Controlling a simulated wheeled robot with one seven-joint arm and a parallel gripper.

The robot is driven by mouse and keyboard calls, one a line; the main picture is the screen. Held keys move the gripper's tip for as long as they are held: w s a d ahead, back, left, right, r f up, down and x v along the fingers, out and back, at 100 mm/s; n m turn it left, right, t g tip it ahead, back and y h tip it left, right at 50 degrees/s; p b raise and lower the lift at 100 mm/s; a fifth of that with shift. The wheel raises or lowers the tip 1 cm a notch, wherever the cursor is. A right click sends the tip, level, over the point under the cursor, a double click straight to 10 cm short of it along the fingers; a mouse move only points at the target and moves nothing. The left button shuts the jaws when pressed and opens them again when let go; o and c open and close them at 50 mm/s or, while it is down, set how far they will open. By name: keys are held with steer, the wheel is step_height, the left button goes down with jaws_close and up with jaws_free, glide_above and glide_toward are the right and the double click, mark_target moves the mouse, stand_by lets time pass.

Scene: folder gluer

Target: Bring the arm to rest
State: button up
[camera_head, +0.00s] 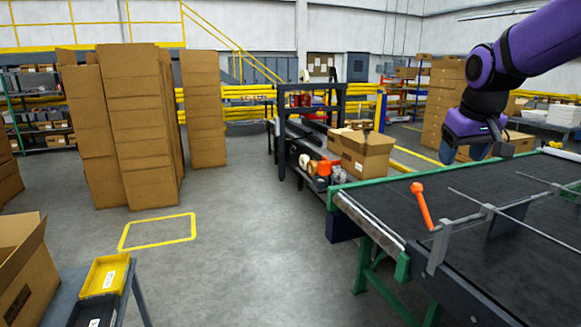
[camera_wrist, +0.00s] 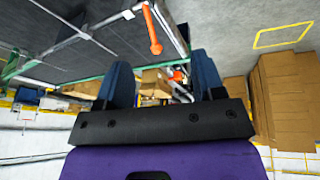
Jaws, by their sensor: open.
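My gripper (camera_head: 478,150) hangs at the end of my purple and black arm at the upper right of the head view, above the far part of the conveyor. In the wrist view my gripper (camera_wrist: 160,84) shows two blue fingers standing wide apart with nothing between them. It is open and empty. The fingertips look clear of the conveyor (camera_head: 400,190) in the head view.
An orange handle (camera_head: 422,206) stands up from a metal rail on the conveyor's near side. An open carton (camera_head: 364,155) sits behind the conveyor. Tall carton stacks (camera_head: 130,130) stand left. Grey floor (camera_head: 250,250) with a yellow outlined square is clear.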

steer(key=s+a+f, duration=0.1)
steer(key=s+a, duration=0.1)
steer(key=s, duration=1)
steer(key=s+a+f+t+y, duration=0.1)
steer(key=s+a, duration=0.1)
steer(key=s, duration=1.1)
steer(key=shift+s+a+m, duration=0.3)
steer(key=shift+m, duration=0.1)
